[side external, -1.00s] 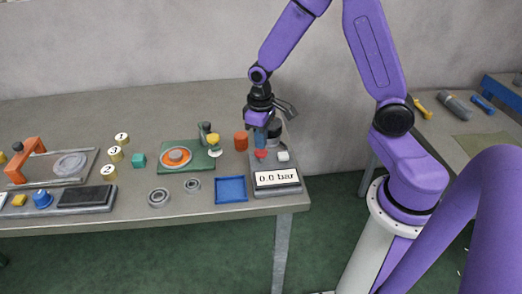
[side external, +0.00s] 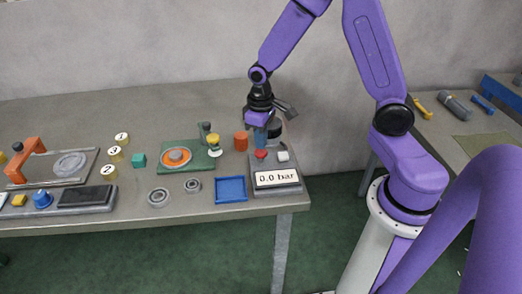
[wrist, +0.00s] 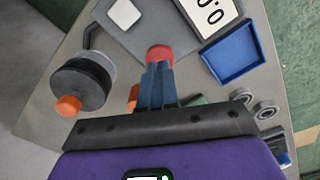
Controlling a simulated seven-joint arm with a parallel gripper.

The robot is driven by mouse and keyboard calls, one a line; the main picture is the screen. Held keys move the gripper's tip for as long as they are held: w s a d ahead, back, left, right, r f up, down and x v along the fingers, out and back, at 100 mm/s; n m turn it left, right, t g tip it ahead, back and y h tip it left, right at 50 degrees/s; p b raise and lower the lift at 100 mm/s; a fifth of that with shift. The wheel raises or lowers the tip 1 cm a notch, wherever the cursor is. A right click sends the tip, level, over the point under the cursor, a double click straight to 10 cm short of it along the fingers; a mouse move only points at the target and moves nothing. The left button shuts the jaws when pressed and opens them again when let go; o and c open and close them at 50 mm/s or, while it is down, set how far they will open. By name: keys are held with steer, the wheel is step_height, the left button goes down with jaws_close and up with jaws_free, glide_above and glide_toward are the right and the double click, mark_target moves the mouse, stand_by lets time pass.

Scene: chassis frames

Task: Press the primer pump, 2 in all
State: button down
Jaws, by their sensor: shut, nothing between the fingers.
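The pump unit (side external: 292,188) is a grey block at the right end of the table, with a display (side external: 277,178) reading 0.0 bar. Its red round cap (side external: 261,154), which looks like the primer pump, also shows in the wrist view (wrist: 160,52). My gripper (side external: 261,147) points down with its blue fingers shut and empty, right at the top of the red cap. In the wrist view the fingertips (wrist: 158,66) overlap the cap's near edge. I cannot tell whether they touch it or whether it is pressed down.
A white button (side external: 283,156) sits right of the cap. A black round part with an orange knob (wrist: 68,106) stands close beside my fingers. A blue tray (side external: 231,189), metal rings (side external: 159,197) and an orange cylinder (side external: 241,141) lie to the left.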

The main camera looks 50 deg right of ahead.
steer(key=shift+f, duration=1.35)
steer(key=shift+r, duration=1.35)
steer(key=shift+f, duration=1.45)
steer(key=shift+r, duration=1.45)
steer(key=shift+r, duration=0.1)
steer(key=shift+r, duration=2.4)
